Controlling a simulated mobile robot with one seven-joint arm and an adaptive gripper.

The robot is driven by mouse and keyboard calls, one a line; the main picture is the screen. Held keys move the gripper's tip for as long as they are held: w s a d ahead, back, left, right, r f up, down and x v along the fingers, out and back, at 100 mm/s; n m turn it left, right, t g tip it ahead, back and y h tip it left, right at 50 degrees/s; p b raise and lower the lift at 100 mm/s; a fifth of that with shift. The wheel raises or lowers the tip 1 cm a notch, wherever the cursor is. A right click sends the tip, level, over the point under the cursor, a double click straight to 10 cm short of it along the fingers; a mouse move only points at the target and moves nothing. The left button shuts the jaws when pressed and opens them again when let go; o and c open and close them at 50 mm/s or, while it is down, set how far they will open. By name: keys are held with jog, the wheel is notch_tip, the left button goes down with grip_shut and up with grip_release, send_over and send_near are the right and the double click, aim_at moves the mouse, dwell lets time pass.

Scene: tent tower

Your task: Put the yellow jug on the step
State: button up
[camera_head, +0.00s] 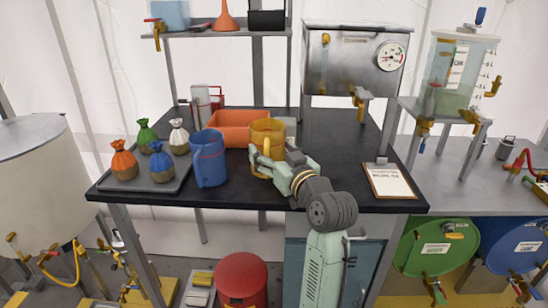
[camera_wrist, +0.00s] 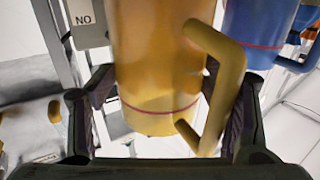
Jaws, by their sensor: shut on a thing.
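The yellow jug (camera_head: 267,131) is upright over the black table, right of the blue jug. My gripper (camera_head: 275,164) is shut on its body from the front right. In the wrist view the yellow jug (camera_wrist: 152,60) stands between both fingers, with its handle on the right. My gripper hides part of its base in the head view, and I cannot tell whether it touches the table. A grey block (camera_head: 290,127) shows partly behind the jug; I cannot tell whether this is the step.
The blue jug (camera_head: 209,165) stands close on the left. A dark tray (camera_head: 150,186) holds several tied bags. An orange bin (camera_head: 232,118) stands behind. A clipboard (camera_head: 388,181) lies at the right. A steel tank (camera_head: 352,60) stands above the back right.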

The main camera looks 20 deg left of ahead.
jog(key=shift+w+a+f+p, duration=0.1)
jog(key=shift+w+f+p, duration=0.15)
jog(key=shift+f, duration=0.25)
jog(key=shift+w+f+p, duration=0.2)
jog(key=shift+f, duration=0.9)
jog(key=shift+f, duration=0.15)
jog(key=o, duration=1.2)
